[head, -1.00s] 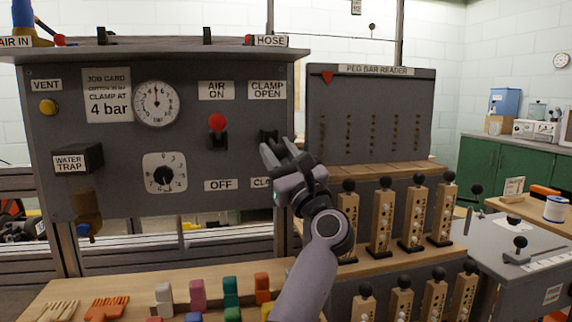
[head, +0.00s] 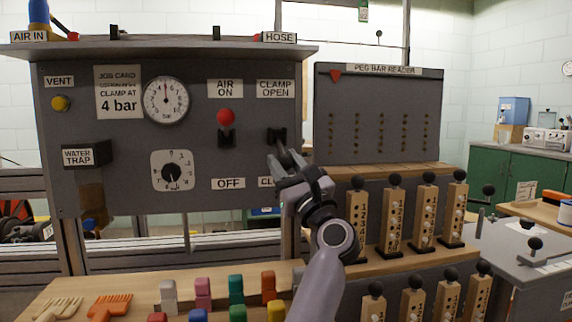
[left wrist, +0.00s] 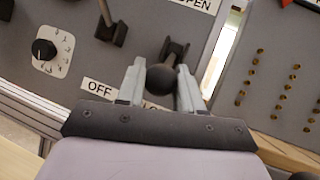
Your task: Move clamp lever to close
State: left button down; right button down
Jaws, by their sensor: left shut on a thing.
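The clamp lever's black bracket (head: 276,137) is on the grey panel below the CLAMP OPEN label (head: 275,89). My left gripper (head: 284,160) is just below that bracket and hides the lever's knob in the head view. In the left wrist view, the black ball knob (left wrist: 161,79) sits between the two fingers of my left gripper (left wrist: 160,86), which are shut on it. The lever's bracket (left wrist: 175,48) shows just beyond the knob. A lower label (head: 266,182), reading only "CL", is partly covered by my gripper. My right gripper is not in view.
A red-knobbed air lever (head: 226,118) stands left of the clamp lever. The peg bar reader (head: 380,115) is close on the right, with wooden peg bars (head: 394,215) below it. Coloured blocks (head: 236,290) lie on the bench below.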

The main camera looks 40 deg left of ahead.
pick_arm(q)
jog(key=shift+a+f, duration=0.2)
jog(key=c, duration=1)
grip_release()
jog(key=shift+o, duration=1.1)
jog(key=shift+w+a, duration=0.1)
jog(key=shift+r, duration=0.1)
jog(key=shift+d+f, duration=0.2)
jog(key=shift+d, duration=0.15)
jog(key=v, duration=0.6)
jog(key=shift+s+d, duration=0.2)
jog(key=shift+s, duration=0.05)
jog(key=shift+f, duration=0.1)
